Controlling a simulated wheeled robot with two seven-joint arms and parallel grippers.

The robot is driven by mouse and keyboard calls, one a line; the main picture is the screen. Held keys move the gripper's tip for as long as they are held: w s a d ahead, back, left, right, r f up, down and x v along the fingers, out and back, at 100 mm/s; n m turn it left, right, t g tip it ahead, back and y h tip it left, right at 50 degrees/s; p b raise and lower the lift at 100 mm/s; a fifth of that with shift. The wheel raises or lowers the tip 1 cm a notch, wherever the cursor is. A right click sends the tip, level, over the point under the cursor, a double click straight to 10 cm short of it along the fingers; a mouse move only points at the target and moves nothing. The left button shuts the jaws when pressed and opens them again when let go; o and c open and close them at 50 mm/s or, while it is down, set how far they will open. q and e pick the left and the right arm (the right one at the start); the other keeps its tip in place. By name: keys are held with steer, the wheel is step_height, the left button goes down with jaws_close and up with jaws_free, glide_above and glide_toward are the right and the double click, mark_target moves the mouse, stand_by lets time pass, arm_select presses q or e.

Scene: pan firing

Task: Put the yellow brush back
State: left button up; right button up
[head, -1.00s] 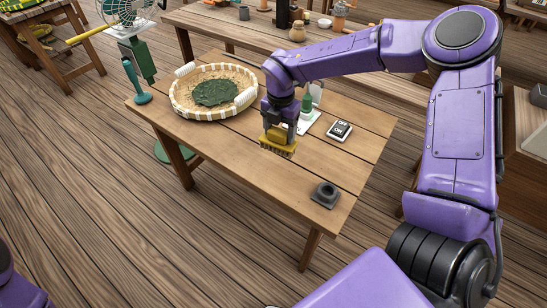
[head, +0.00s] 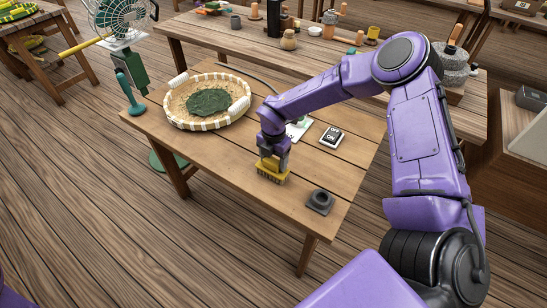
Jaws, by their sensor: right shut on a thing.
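The yellow brush (head: 272,170) has a yellow block and bristles that point down. My right gripper (head: 271,158) is shut on the top of the brush. The brush is low at the table, near its front edge; I cannot tell whether the bristles touch the wood. My right arm comes in from the right and hides part of the table behind the brush. Only a sliver of purple, perhaps my left arm, shows at the lower left corner; my left gripper is not in view.
On the wooden table (head: 225,150) are a round basket (head: 180,120) holding dark green leaves (head: 208,101), an on/off switch (head: 332,136), a small dark grey holder (head: 320,201) and a white card (head: 298,130). A green fan (head: 120,18) stands at the left. Wood between brush and basket is clear.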

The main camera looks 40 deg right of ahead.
steer(key=shift+f+b, duration=0.35)
steer(key=shift+b, duration=0.1)
steer(key=o, duration=1.1)
steer(key=shift+r, duration=0.1)
